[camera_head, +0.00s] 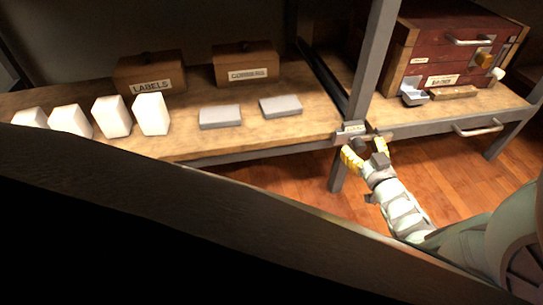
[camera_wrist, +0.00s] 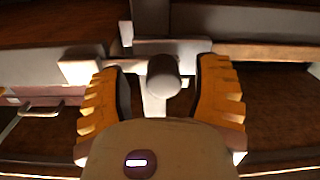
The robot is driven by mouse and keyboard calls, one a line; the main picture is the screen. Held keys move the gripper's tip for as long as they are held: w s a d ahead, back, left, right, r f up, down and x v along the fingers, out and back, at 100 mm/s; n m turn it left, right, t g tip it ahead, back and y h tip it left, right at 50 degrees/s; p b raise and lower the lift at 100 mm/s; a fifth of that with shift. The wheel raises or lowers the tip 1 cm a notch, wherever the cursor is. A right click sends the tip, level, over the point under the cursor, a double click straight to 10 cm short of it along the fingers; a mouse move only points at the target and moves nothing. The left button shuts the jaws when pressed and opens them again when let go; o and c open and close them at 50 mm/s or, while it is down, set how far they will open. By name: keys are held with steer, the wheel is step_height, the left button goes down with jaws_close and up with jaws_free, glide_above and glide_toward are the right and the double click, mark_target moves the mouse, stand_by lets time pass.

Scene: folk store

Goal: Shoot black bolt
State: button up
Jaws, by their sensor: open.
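A bolt with a rounded knob (camera_wrist: 163,76) sits on a pale bracket in the wrist view. The knob looks grey-brown there and dark in the head view. The bracket (camera_head: 350,128) is on the front of the shelf, at the grey upright post. My gripper (camera_head: 366,153) is at this bracket, its yellow fingers apart. In the wrist view my gripper (camera_wrist: 162,98) has one finger on each side of the knob, with gaps visible between the knob and both fingers. The lower part of the bolt is partly hidden by my gripper's palm.
A red wooden chest (camera_head: 445,55) with latches stands on the right shelf. A drawer handle (camera_head: 478,128) is below it. Wooden boxes marked labels (camera_head: 150,72) and another (camera_head: 246,65), white blocks (camera_head: 151,114) and grey slabs (camera_head: 281,106) sit on the left shelf.

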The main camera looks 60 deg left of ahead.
steer(key=shift+s+d, duration=0.1)
steer(key=shift+d, duration=0.4)
steer(key=v, duration=1.1)
steer(key=shift+s, duration=0.15)
